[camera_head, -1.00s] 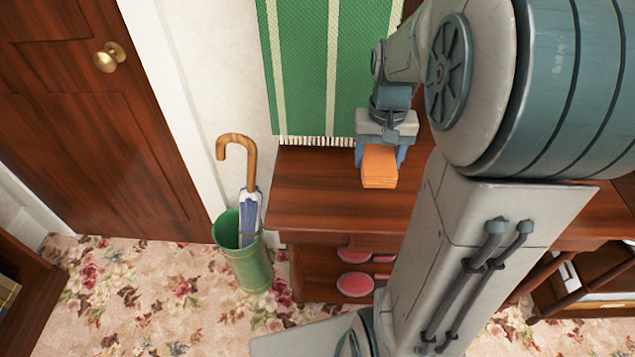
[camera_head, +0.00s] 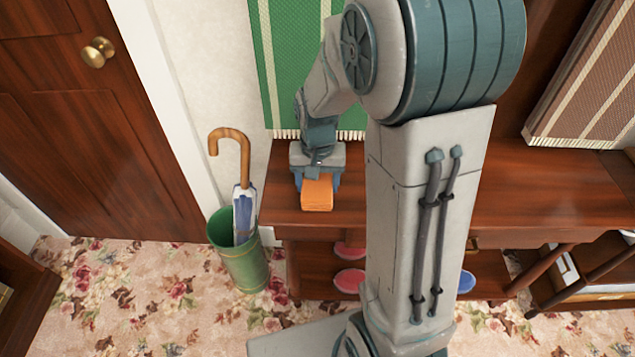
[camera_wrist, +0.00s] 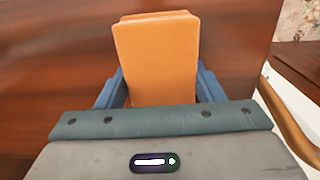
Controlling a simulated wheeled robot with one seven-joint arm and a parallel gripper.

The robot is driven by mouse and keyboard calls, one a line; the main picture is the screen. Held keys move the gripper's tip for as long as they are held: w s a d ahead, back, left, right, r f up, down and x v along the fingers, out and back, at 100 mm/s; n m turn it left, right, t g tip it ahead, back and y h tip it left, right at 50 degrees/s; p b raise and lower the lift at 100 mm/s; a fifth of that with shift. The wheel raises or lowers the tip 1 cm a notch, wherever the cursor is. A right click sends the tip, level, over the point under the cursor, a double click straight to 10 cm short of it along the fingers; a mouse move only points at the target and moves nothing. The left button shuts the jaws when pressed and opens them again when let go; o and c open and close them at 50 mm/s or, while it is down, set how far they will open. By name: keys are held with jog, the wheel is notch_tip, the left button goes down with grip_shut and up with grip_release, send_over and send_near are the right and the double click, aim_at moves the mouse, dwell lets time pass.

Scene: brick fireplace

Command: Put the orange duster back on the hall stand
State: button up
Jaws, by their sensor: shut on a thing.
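The orange duster (camera_head: 317,195) is a small orange block, held between the blue fingers of my gripper (camera_head: 316,181). In the wrist view the duster (camera_wrist: 157,60) stands out beyond the gripper (camera_wrist: 158,88), with a blue finger on each side of it. The hall stand (camera_head: 520,195) is dark reddish wood with a flat top and a shelf below. The duster is over the left part of its top. I cannot tell whether it touches the wood.
A green umbrella bin (camera_head: 243,262) with a cane-handled umbrella (camera_head: 243,190) stands just left of the hall stand. A green striped cloth (camera_head: 292,65) hangs behind my gripper. A brown striped cloth (camera_head: 590,85) is at the right. Red objects (camera_head: 349,281) lie on the lower shelf. The stand's top right of my arm looks clear.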

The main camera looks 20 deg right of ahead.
jog(key=shift+f, duration=0.1)
jog(key=shift+f, duration=0.15)
jog(key=o, duration=0.9)
jog(key=shift+o, duration=0.2)
notch_tip(320, 180, up, 11)
jog(key=p, duration=0.2)
jog(key=s+r+n+t, duration=0.2)
jog(key=s+n, duration=0.1)
jog(key=s, duration=1)
jog(key=shift+s+n, duration=0.3)
jog(key=shift+s, duration=0.05)
